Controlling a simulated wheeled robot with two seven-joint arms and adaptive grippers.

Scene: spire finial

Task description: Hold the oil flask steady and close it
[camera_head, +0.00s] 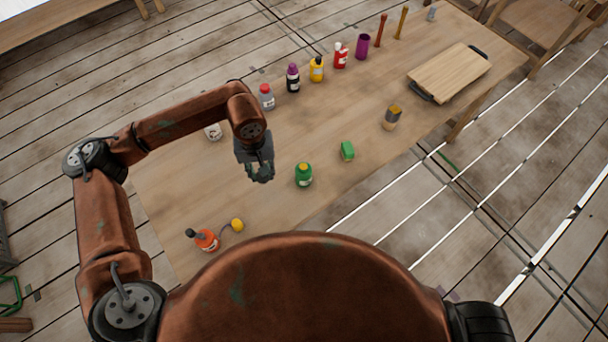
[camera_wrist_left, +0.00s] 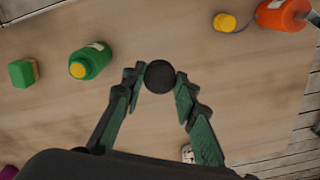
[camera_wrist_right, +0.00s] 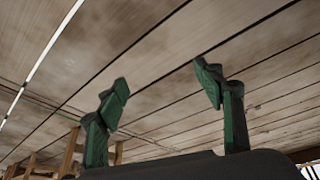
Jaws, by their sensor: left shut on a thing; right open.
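My left gripper (camera_head: 261,172) is shut on a small round black piece (camera_wrist_left: 160,76), which sits between its fingertips above the table. Whether this piece is a cap or the top of something taller, I cannot tell. An orange bottle (camera_head: 207,240) with a dark neck is at the near left table end, joined by a grey cord to a yellow cap-like piece (camera_head: 237,225). A green bottle (camera_head: 303,175) with a yellow top stands right of my left gripper. I cannot read which bottle is the oil flask. My right gripper (camera_wrist_right: 165,84) is open and empty, over floor planks.
A green block (camera_head: 347,151) and a grey jar (camera_head: 391,118) with a brownish top stand farther right. Several bottles, including a yellow one (camera_head: 317,69), line the far edge. A wooden board (camera_head: 449,72) lies at the right end. The table between is mostly clear.

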